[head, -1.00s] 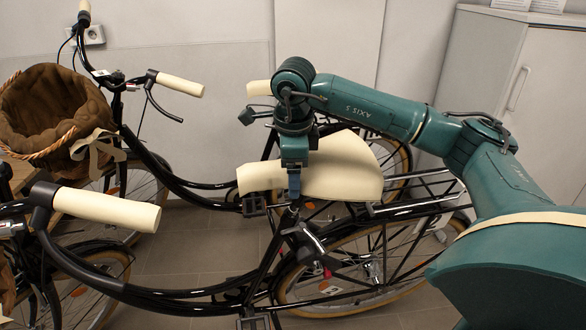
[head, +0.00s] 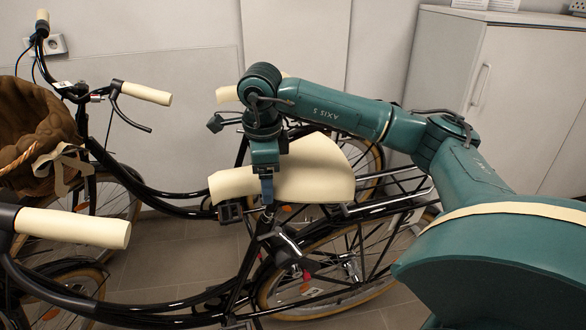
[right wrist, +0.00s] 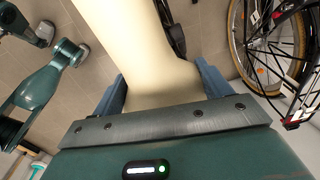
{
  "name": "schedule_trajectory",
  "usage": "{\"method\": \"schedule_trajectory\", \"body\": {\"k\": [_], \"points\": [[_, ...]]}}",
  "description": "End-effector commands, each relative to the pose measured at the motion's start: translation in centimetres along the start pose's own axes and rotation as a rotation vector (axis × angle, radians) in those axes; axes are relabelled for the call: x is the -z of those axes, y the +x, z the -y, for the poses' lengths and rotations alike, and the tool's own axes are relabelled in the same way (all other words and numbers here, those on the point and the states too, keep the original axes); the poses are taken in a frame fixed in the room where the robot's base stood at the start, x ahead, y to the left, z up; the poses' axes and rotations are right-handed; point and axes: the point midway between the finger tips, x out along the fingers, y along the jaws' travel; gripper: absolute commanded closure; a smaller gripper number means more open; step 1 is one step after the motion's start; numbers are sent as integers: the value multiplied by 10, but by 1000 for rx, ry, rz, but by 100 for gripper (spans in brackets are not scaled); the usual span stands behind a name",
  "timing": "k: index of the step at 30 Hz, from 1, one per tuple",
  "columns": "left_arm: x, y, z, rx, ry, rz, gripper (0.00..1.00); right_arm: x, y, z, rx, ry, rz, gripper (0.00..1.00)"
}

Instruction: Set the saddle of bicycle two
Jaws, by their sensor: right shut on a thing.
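The cream saddle (head: 310,172) of the nearer black bicycle (head: 180,308) sits on its seat post, nose to the left. My right gripper (head: 267,188) reaches down over the nose end, shut on it. In the right wrist view the cream saddle (right wrist: 125,45) lies between the two blue fingers of my right gripper (right wrist: 165,88). The finger on the far side of the saddle is hidden in the head view. My left gripper is not in view.
A farther black bicycle with a brown-lined basket (head: 35,125) stands by the wall, its cream grip (head: 147,92) at left. The nearer bicycle's cream grip (head: 75,228) is at lower left. A grey cabinet (head: 515,95) stands at right. The bicycles stand close together.

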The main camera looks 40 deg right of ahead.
Motion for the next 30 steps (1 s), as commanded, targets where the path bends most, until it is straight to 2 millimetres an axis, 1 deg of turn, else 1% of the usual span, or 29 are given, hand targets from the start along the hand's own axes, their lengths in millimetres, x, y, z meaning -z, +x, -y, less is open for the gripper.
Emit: {"method": "schedule_trajectory", "body": {"k": [1,3,30], "points": [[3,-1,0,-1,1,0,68,1,-7,0,0,0,2,50],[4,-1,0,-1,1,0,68,2,-9,1,1,1,2,50],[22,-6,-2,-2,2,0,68,12,-37,4,8,8,5,50]]}}
